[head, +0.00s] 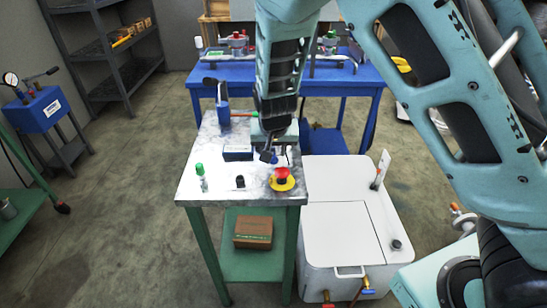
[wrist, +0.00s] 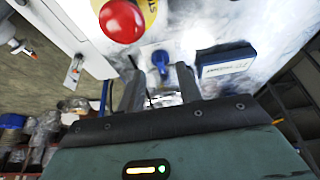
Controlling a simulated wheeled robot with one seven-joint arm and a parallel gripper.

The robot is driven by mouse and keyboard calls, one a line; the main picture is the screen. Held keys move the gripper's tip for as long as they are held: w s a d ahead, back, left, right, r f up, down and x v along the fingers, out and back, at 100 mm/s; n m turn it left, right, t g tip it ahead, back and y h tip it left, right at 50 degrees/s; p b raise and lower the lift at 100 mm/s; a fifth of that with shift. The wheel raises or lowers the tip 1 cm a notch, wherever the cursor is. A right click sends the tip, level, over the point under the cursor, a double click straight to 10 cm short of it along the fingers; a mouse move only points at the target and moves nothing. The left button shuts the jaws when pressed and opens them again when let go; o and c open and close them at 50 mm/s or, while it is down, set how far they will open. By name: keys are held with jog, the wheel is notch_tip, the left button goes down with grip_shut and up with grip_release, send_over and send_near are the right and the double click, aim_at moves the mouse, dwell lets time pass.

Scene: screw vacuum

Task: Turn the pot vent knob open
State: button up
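A blue knob (wrist: 160,62) stands on the marble top in the wrist view, between the red button and a blue box. I see no readable label naming it as the pot vent knob. My gripper (wrist: 160,88) is open, its two dark fingers apart, with the knob just beyond the fingertips. I see no contact with it. A shiny surface shows between the fingers. In the head view my gripper (head: 274,156) is low over the right side of the marble-topped table (head: 207,150), and it hides much of what is there.
A red button (head: 282,174) on a yellow base, a small black part (head: 240,181), a green-capped bottle (head: 201,178) and the blue box (head: 238,153) stand close by. A white chest (head: 340,225) is right of the table. A blue table (head: 200,77) is behind.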

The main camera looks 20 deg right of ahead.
aim_at(274, 157)
jog(key=shift+x, duration=1.65)
jog(key=shift+r, duration=0.1)
grip_shut()
